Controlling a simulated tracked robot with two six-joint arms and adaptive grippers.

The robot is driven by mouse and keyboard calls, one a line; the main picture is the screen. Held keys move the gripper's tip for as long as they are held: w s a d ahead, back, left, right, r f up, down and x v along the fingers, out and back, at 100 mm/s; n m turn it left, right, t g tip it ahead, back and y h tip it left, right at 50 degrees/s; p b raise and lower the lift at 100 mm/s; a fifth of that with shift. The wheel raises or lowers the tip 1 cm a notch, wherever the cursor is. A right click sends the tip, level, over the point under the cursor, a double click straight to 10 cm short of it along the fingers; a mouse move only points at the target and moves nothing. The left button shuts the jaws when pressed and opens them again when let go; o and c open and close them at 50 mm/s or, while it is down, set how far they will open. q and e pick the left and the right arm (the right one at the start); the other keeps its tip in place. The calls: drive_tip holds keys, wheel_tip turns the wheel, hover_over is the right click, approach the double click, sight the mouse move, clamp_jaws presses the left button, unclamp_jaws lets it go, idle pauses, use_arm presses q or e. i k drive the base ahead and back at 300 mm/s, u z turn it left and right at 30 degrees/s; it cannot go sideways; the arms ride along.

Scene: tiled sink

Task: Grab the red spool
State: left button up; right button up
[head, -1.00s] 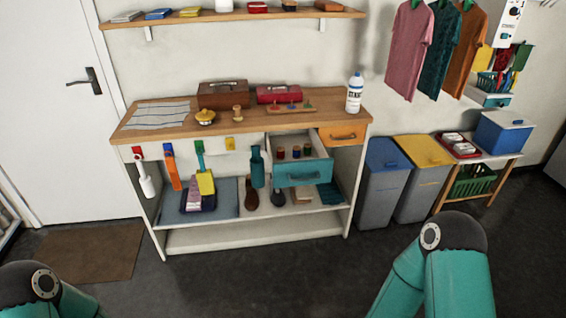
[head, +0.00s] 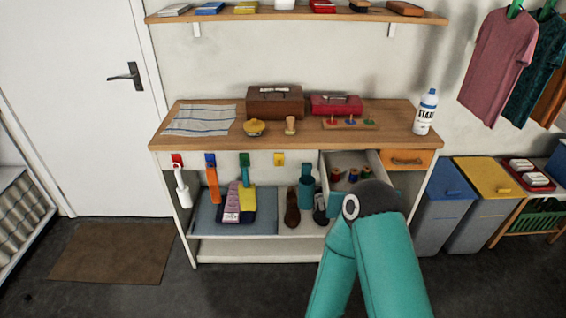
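Several small spools stand in the open drawer at the right of the workbench. Neither of my grippers shows in the head view.
The workbench top (head: 290,145) bears a brown box (head: 275,103), a red box (head: 336,104), a peg tray and a white bottle (head: 426,112). Blue (head: 442,205) and yellow bins (head: 487,200) stand to the right. A brown mat (head: 113,252) lies on the floor at left.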

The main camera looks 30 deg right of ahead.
sight(335, 173)
drive_tip(key=z, duration=0.1)
drive_tip(key=i, duration=1.35)
drive_tip(key=z, duration=0.9)
